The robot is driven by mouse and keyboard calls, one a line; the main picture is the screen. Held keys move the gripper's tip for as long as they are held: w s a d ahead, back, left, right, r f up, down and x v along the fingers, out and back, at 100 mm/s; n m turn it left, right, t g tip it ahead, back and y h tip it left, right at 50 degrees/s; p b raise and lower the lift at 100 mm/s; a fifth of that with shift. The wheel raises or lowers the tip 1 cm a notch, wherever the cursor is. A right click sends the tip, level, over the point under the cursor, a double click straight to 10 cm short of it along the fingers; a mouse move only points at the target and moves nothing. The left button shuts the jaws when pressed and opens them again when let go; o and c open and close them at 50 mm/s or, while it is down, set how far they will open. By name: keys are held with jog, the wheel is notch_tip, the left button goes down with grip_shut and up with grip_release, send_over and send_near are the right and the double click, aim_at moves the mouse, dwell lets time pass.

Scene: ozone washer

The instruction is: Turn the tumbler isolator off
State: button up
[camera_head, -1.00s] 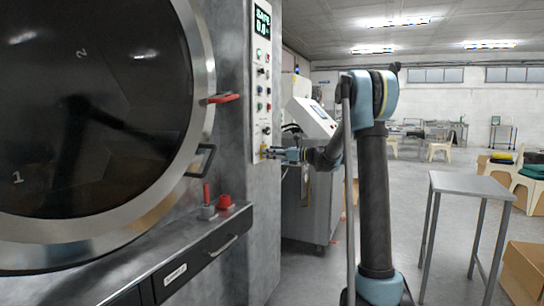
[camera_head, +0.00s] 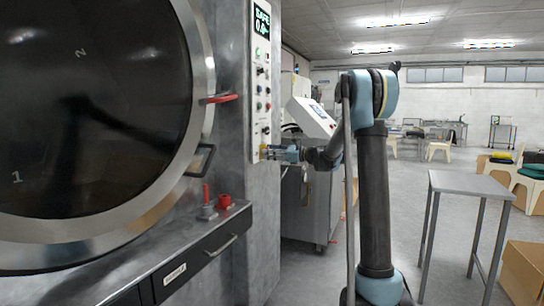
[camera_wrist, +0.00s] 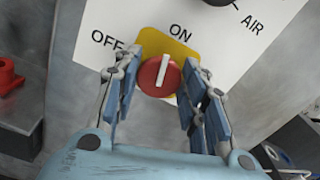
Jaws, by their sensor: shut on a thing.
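The tumbler isolator is a red round knob (camera_wrist: 149,78) with a white bar, on a yellow plate (camera_wrist: 178,48) of a white panel, in the wrist view. OFF is printed to its upper left and ON above it. The white bar stands nearly upright, closer to ON. My gripper (camera_wrist: 162,77) has one finger on each side of the knob and is shut on it. In the head view my gripper (camera_head: 268,153) is at the lower end of the tall control panel (camera_head: 261,100); the knob is too small to make out there.
The big round washer door (camera_head: 90,110) fills the left, with a red handle (camera_head: 222,98) and a ledge bearing red fittings (camera_head: 224,202). A black knob marked AIR (camera_wrist: 218,2) sits above the isolator.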

jog(key=shift+s+a+f+n, duration=0.1)
jog(key=shift+n, duration=2.45)
jog(key=shift+s+a+f+n, duration=0.1)
jog(key=shift+n, duration=2.4)
jog(key=shift+s+f+n, duration=0.1)
jog(key=shift+n, duration=2.45)
jog(key=o, duration=1)
jog(key=shift+o, duration=0.2)
jog(key=v, duration=1.2)
